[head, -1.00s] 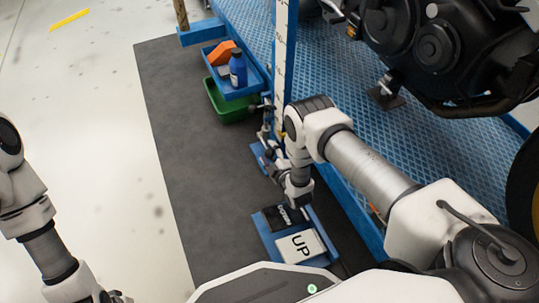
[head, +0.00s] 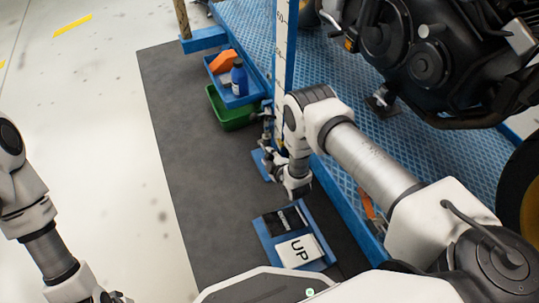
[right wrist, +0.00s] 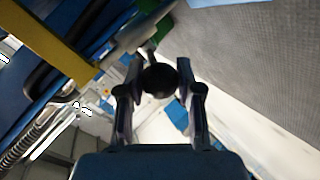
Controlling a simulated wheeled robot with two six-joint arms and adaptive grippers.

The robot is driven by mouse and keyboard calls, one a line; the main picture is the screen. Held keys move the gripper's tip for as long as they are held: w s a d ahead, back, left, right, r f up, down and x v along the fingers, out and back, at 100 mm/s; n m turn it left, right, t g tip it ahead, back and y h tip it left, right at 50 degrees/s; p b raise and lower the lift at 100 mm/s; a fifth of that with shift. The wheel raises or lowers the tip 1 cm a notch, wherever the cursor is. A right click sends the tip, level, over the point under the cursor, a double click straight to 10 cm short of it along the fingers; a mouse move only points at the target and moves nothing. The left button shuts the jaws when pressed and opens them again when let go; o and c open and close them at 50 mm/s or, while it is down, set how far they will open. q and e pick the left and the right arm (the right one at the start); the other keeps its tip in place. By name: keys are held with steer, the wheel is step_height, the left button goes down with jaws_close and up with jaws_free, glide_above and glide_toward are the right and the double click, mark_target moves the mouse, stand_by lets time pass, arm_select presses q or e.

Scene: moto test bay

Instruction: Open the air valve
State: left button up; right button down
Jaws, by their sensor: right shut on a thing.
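A round black knob (right wrist: 158,82) sits between the fingers of my right gripper in the right wrist view. A silvery lever-like part (right wrist: 142,34) is just beyond it, seemingly joined to the knob. My right gripper (right wrist: 160,92) is shut on this knob, one finger on each side. In the head view my right gripper (head: 268,142) is small and partly hidden, low beside the blue lift near the white-scaled post. The valve body cannot be made out there. My left gripper (head: 116,297) shows only in part at the bottom left edge, away from the lift.
A blue pedal plate with a black pad and a white "UP" pad (head: 299,251) lies below my right wrist. A green bin (head: 232,117) and a blue tray with a blue bottle (head: 239,78) are beyond. A motorcycle (head: 430,60) stands on the lift (head: 350,125).

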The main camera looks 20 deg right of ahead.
mark_target(264, 148)
steer(key=shift+w+r+g+p, duration=0.2)
steer(key=shift+r+g+p, duration=0.3)
steer(key=shift+r+g, duration=0.1)
steer(key=shift+w+r+g+p, duration=0.2)
steer(key=shift+r+g+p, duration=0.3)
steer(key=shift+r, duration=0.05)
steer(key=shift+w+r+g+p, duration=0.35)
steer(key=shift+r+g+p, duration=0.1)
steer(key=shift+g, duration=0.55)
steer(key=c, duration=0.7)
jaws_free()
steer(key=shift+c, duration=0.2)
steer(key=v, duration=1.2)
steer(key=shift+w+a+r, duration=0.1)
steer(key=shift+w+a, duration=0.05)
steer(key=shift+c, duration=0.3)
